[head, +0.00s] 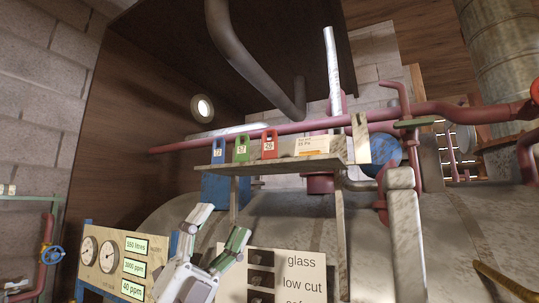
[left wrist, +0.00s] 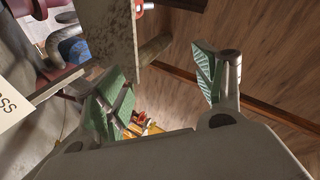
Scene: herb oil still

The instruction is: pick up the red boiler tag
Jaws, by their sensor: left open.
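The red boiler tag (head: 269,145) stands upright on a narrow shelf (head: 285,166) in the head view, at the right end of a row of three tags. It bears a small number label. My left gripper (head: 221,226) is open and empty, below and to the left of the shelf, clearly apart from the tag. In the left wrist view its two green-padded fingers (left wrist: 165,85) are spread with nothing between them. A small red patch shows at the top of that view, but I cannot tell whether it is the tag. My right gripper is not in view.
A green tag (head: 242,148) and a blue tag (head: 218,151) stand left of the red one. A small labelled box (head: 318,145) sits to its right. A red pipe (head: 330,122) runs behind. A gauge panel (head: 112,262) and a sign (head: 303,272) stand below.

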